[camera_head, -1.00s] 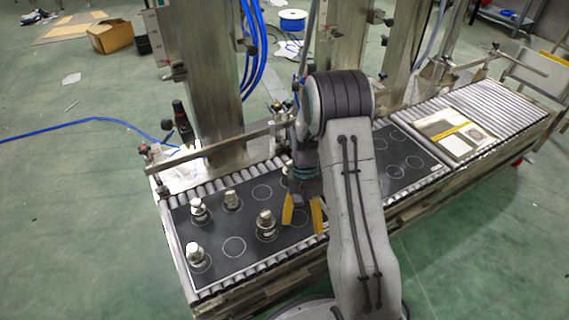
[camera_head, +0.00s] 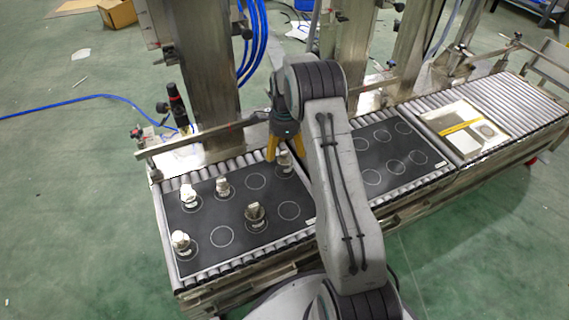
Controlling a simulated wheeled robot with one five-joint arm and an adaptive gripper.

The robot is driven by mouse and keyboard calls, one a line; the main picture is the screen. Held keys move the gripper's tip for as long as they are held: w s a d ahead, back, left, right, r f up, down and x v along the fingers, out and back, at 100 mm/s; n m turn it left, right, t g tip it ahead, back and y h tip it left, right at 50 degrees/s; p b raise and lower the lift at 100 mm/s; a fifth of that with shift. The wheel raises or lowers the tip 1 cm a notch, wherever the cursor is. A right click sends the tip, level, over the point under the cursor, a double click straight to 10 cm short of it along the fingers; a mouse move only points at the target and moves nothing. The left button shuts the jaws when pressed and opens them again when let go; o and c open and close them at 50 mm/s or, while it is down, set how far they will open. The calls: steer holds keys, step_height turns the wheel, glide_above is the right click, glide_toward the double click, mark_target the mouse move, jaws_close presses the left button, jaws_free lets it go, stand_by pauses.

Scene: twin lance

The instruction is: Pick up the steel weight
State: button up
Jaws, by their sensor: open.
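Several small knobbed metal weights stand upright on the left black mat (camera_head: 232,216), which is marked with white circles. One weight (camera_head: 284,161) is at the mat's back right, just below my gripper (camera_head: 286,150). My gripper is open, its yellow fingers pointing down to either side of this weight's top in the picture; I cannot tell if they touch it. Other weights are at the back left (camera_head: 188,196), back middle (camera_head: 222,187), front left (camera_head: 180,241) and front middle (camera_head: 255,213). The front middle one looks darker. I cannot tell which is the steel one.
The mat lies on a roller conveyor (camera_head: 525,105). A second mat (camera_head: 388,157) with empty circles and a panel with a yellow strip (camera_head: 463,130) lie to the right. A rail (camera_head: 205,136) and steel posts (camera_head: 205,75) stand behind. My arm hides part of the middle.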

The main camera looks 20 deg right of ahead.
mark_target(285, 163)
steer(key=shift+f+b, duration=0.4)
steer(key=shift+f, duration=0.4)
steer(key=shift+w+f+b, duration=0.15)
steer(key=shift+f+b, duration=1.5)
steer(key=shift+f, duration=1.25)
steer(key=shift+c, duration=0.3)
steer(key=c, duration=1.2)
steer(key=shift+r, duration=0.15)
steer(key=shift+c, duration=0.6)
